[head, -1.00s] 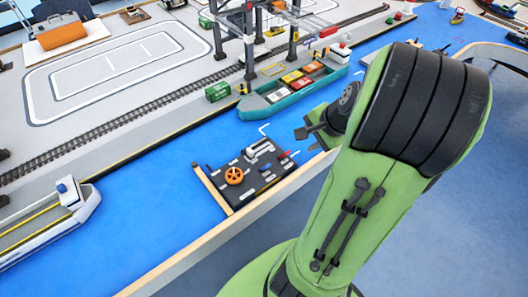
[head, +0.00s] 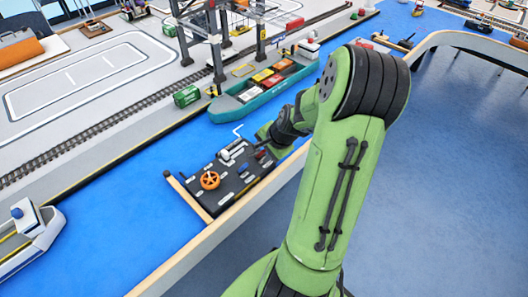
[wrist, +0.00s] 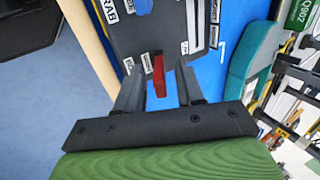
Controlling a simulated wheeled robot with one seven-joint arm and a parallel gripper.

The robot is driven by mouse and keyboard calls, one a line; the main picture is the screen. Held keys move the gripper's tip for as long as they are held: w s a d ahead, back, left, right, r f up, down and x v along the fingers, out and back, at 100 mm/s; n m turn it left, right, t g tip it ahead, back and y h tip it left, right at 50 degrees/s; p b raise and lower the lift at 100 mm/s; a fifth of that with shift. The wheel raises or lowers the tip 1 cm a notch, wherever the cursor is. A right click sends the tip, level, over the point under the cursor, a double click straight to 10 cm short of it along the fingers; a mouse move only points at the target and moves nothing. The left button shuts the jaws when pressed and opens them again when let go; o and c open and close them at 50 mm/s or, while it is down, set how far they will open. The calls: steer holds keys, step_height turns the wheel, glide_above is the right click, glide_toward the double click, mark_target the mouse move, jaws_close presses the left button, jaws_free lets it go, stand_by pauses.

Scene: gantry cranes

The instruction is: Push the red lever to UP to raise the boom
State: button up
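The black control panel (head: 222,192) lies at the edge of the blue water surface, with an orange wheel (head: 210,180) on it. The red lever (wrist: 158,76) sticks out from the panel's edge in the wrist view. My gripper (wrist: 158,68) is open, with one dark finger on each side of the lever and visible gaps between. In the head view my gripper (head: 266,138) is at the panel's right end and hides most of the lever area. I cannot tell whether a finger touches the lever.
A teal container ship (head: 232,106) floats behind the panel, below the crane legs (head: 217,62). A white boat (head: 30,235) is at the lower left. A pale wooden rim (head: 185,263) borders the water. Blue floor (head: 430,170) is open on the right.

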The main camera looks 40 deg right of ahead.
steer(key=shift+c, duration=0.4)
jaws_close()
